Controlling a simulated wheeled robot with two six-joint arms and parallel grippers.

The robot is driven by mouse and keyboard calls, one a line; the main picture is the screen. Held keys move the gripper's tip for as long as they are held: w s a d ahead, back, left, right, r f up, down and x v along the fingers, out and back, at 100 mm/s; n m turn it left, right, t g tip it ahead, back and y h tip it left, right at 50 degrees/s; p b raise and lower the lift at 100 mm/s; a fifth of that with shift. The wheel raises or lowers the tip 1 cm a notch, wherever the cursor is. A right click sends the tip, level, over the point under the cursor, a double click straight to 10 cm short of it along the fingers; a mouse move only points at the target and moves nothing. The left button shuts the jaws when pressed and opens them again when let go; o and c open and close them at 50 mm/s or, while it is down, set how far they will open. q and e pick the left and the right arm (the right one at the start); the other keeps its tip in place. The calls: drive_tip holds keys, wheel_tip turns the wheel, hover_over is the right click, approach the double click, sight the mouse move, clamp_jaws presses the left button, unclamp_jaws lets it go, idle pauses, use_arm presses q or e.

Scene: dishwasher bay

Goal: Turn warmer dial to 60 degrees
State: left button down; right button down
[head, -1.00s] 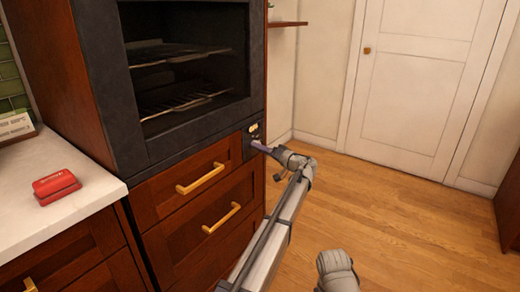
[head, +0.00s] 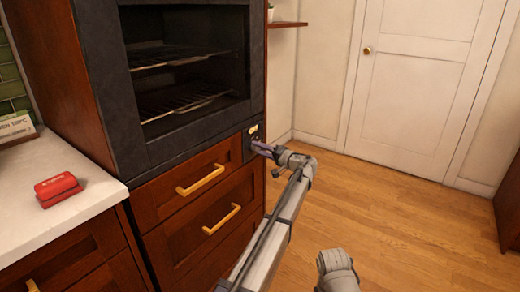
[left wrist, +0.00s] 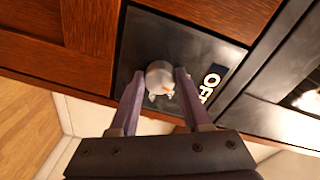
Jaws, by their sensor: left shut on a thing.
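A label reading "OFF", partly cut by a finger, sits on the panel to the right of the dial in the left wrist view. My left gripper (left wrist: 157,88) has its two purple-grey fingers on either side of the dial, shut on it. In the head view the left gripper (head: 262,149) reaches the panel at the lower right of the oven, and its fingers hide the dial. My right gripper is not in view.
The dark oven (head: 190,75) with wire racks stands above wooden drawers with brass handles (head: 200,180). A red block (head: 58,190) lies on the white counter (head: 95,195) at left, near a small sign (head: 15,129). Open wooden floor lies to the right, before a white door (head: 425,80).

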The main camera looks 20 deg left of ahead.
use_arm(q)
drive_tip(key=m, duration=0.6)
drive_tip(key=m+g+p, duration=0.1)
drive_tip(key=m, duration=0.5)
drive_tip(key=shift+w+d+r+g, duration=0.1)
drive_tip(key=shift+w+r+g, duration=0.1)
drive_tip(key=shift+g, duration=0.1)
drive_tip(key=shift+m, duration=0.3)
drive_tip(key=shift+c, duration=1.8)
unclamp_jaws()
drive_tip(key=shift+s+d+p, duration=0.1)
drive_tip(key=shift+p, duration=0.2)
drive_tip(key=v, duration=0.7)
drive_tip(key=shift+d+p, duration=0.25)
drive_tip(key=shift+p, duration=0.05)
